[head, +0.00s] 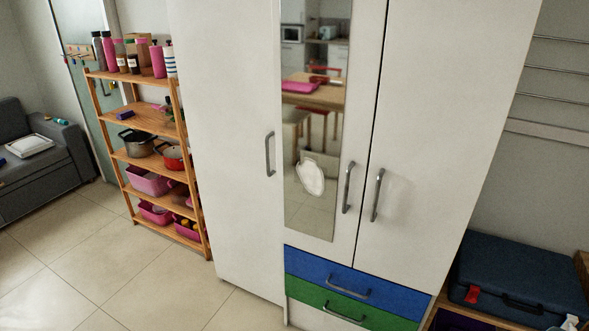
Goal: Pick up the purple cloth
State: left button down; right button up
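A small dark purple item (125,115) lies on the second shelf from the top of the wooden rack, at the left. It may be the purple cloth, but it is too small to be sure. A dark purple patch (460,320) also shows low at the bottom right, under the blue case, cut off by the picture's edge; I cannot tell what it is. Neither of my grippers is in view.
The wooden rack (155,122) holds bottles, pots and pink bins. A tall white wardrobe (235,130) with a mirror (318,120) fills the middle. A blue case (515,280) stands at the right, a grey sofa (50,170) at the left. Tiled floor (90,260) is clear at front left.

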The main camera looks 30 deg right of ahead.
aim_at(123, 115)
jog(key=i+j+u, duration=0.3)
jog(key=i, duration=0.15)
jog(key=i+j+u, duration=0.1)
jog(key=i+u, duration=0.15)
jog(key=i, duration=0.25)
jog(key=i+u, duration=0.3)
jog(key=i, duration=1.65)
jog(key=i+j+z, duration=0.1)
jog(key=i, duration=0.35)
jog(key=i+j+z, duration=0.1)
jog(key=i, duration=0.35)
jog(key=i+j+z, duration=0.1)
jog(key=i, duration=0.35)
jog(key=i+j+z, duration=0.25)
jog(key=i+z, duration=0.2)
jog(key=i+j+z, duration=0.95)
jog(key=k, duration=0.1)
